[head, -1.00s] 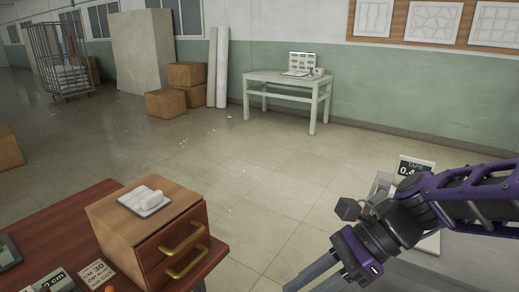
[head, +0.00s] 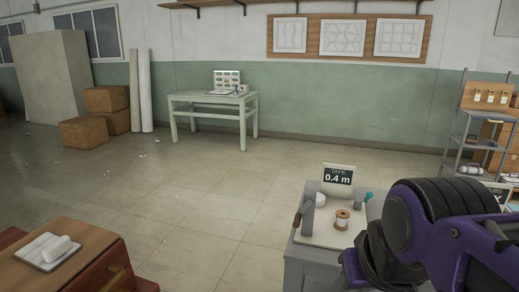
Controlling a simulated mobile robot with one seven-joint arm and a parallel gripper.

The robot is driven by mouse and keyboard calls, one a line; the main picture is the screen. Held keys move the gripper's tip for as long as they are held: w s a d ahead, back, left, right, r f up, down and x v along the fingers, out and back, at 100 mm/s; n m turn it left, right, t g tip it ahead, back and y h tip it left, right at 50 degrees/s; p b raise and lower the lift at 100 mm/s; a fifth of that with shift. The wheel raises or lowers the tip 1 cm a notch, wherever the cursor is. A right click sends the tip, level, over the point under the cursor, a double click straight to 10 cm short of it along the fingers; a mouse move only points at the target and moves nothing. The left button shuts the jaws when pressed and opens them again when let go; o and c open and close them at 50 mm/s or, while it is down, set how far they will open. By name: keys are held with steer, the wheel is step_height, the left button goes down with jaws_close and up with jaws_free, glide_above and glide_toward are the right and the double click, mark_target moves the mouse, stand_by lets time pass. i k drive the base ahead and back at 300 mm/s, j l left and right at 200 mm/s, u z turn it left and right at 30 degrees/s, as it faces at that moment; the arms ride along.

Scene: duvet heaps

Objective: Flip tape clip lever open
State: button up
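A tape station stands at the lower right on a grey cabinet (head: 305,262). Its sign (head: 338,176) reads "TAPE 0.4 m". On its pale board (head: 318,236) stands a spool (head: 342,219) with a brown winding. A grey upright with a slanted handle (head: 303,212) is at the board's left; a teal-tipped piece (head: 368,197) is at its right. I cannot tell which of these is the clip lever, or whether it is open. My purple and black gripper (head: 354,268) is in front of the cabinet, below and right of the spool. Its fingertips are hidden.
A wooden drawer box (head: 80,262) with a white pad and roll (head: 50,248) is at the lower left. Open tiled floor lies between it and the cabinet. A green table (head: 213,110) stands at the back. A metal shelf (head: 465,140) is at the right.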

mark_target(369, 194)
steer(key=z, duration=0.65)
